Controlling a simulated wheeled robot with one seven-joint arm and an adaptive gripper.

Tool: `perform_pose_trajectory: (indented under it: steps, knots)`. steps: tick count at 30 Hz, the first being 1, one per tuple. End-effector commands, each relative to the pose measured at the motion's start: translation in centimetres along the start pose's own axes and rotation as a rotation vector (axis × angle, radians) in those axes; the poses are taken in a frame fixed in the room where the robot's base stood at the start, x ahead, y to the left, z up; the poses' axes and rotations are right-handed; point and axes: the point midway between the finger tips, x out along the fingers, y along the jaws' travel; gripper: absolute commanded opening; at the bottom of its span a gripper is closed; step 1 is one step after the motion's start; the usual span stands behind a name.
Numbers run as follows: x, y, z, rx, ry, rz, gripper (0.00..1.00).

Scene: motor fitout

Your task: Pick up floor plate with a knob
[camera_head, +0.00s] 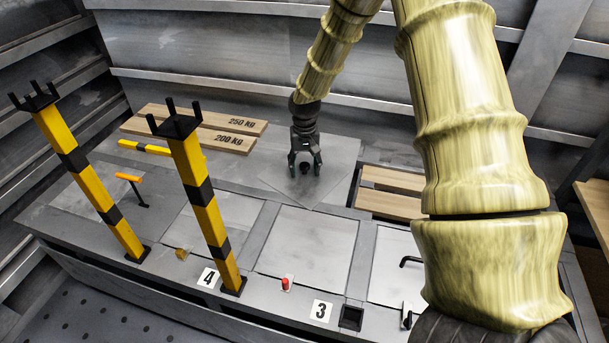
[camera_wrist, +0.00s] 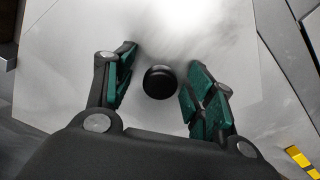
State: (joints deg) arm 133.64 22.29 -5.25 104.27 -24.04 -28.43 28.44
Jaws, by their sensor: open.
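The floor plate (camera_wrist: 75,55) is a flat grey metal sheet. In the head view the plate (camera_head: 280,184) lies at an angle on the bench top at the back, under my gripper. Its knob is a round black button, seen between my fingers in the wrist view (camera_wrist: 160,82) and in the head view (camera_head: 304,168). My gripper (camera_head: 305,165) points down over the knob and is open. In the wrist view my gripper (camera_wrist: 160,85) has one green-padded finger on each side of the knob, with a gap on both sides.
Two yellow-black posts (camera_head: 72,160) (camera_head: 197,180) stand at the left. Wooden boards marked 250 KG (camera_head: 175,117) and 200 KG (camera_head: 190,134) lie behind them. More boards (camera_head: 385,203) lie right of the plate. A red knob (camera_head: 286,284) and number cards 4 (camera_head: 208,278) and 3 (camera_head: 321,310) are in front.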

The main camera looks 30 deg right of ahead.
Motion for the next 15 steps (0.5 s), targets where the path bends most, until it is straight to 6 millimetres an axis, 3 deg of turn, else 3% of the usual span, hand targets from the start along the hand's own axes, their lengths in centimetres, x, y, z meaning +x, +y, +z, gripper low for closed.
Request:
perform_pose_trajectory:
  steps: [2,11,15]
  knots:
    - [-0.05,0.00,0.00,0.000,0.000,0.000,0.55]
    - [-0.04,0.01,0.01,0.000,0.000,0.000,0.00]
    - [-0.11,-0.01,-0.03,0.000,0.001,0.000,0.00]
